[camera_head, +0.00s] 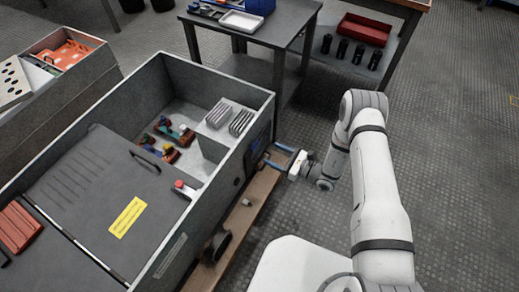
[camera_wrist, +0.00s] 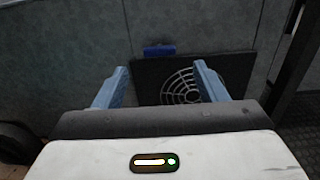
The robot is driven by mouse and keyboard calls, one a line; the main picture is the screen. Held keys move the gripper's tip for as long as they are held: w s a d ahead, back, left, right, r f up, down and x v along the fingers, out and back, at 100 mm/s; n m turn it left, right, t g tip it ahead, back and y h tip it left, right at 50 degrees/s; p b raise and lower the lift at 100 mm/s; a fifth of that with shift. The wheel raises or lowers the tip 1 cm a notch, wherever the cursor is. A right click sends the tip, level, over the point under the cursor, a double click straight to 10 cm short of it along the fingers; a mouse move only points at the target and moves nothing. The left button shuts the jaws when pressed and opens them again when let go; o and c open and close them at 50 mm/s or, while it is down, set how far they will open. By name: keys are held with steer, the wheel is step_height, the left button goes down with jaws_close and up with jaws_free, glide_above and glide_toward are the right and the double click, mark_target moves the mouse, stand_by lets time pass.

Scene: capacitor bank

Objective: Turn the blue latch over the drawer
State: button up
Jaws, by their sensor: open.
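The blue latch (camera_wrist: 160,50) is a small bar on the grey cabinet wall in the wrist view. It lies roughly level, at the top edge of a dark drawer front (camera_wrist: 147,71) with a round fan grille. My gripper (camera_wrist: 161,67) has its two blue fingers apart and empty, and both point at the wall. The latch shows beyond and between the fingertips, apart from them. In the head view my gripper (camera_head: 272,156) is beside the cabinet's right side, close to the dark drawer panel (camera_head: 258,141). I cannot make out the latch clearly there.
The open grey cabinet (camera_head: 165,258) holds coloured parts and metal plates. A red button (camera_head: 180,184) is on its top. A table (camera_head: 285,25) stands behind.

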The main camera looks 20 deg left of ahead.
mark_target(256, 146)
steer(key=a, duration=0.2)
steer(key=a+b, duration=0.1)
steer(key=a, duration=0.4)
steer(key=shift+w+r, duration=0.1)
steer(key=shift+w, duration=0.15)
steer(key=shift+d, duration=0.1)
steer(key=shift+c, duration=0.5)
steer(key=c, duration=0.9)
